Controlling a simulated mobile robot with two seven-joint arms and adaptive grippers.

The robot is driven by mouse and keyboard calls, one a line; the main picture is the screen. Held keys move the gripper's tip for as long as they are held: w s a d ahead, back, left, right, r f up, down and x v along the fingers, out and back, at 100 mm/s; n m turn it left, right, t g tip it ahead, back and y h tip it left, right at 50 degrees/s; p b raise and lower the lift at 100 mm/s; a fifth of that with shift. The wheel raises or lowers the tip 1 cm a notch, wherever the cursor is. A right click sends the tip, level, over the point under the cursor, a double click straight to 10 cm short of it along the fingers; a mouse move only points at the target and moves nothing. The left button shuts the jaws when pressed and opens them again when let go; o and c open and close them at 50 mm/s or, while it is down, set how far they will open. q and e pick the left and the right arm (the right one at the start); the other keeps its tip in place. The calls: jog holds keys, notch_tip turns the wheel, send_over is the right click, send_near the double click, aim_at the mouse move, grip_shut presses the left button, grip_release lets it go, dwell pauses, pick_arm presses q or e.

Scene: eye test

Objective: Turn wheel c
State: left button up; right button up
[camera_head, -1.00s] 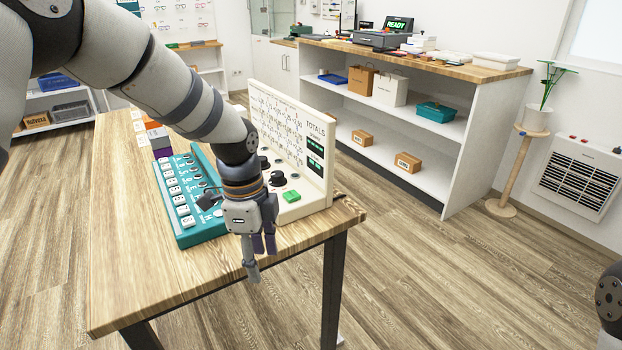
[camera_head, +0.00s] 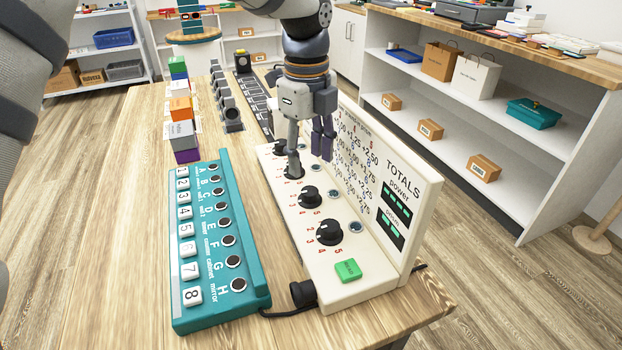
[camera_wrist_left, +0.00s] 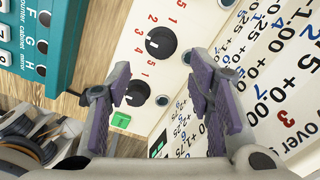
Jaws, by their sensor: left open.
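The cream box (camera_head: 395,275) stands on the table with a row of black dials on top. The front dial (camera_head: 328,232) and the second dial (camera_head: 309,197) are clear of my gripper; dials also show in the left wrist view (camera_wrist_left: 160,43). A third dial (camera_head: 294,171) is partly hidden by my finger. I cannot read which one is wheel c. My left gripper (camera_head: 308,155) is open, pointing down over the far dials. In the left wrist view its jaws (camera_wrist_left: 160,85) are apart and empty; contact with a dial cannot be told. My right gripper is out of view.
The box's upright TOTALS panel (camera_head: 411,200) rises right of the dials. A green button (camera_head: 348,269) is at the front. A teal lettered panel (camera_head: 217,300) lies left, with coloured blocks (camera_head: 183,130) behind it. Bare table (camera_head: 110,250) is at far left.

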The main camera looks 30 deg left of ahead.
aim_at(309, 190)
pick_arm(q)
jog(key=f, duration=0.7)
jog(key=shift+w+f, duration=0.2)
jog(key=shift+f, duration=0.15)
jog(key=shift+c, duration=0.3)
grip_shut()
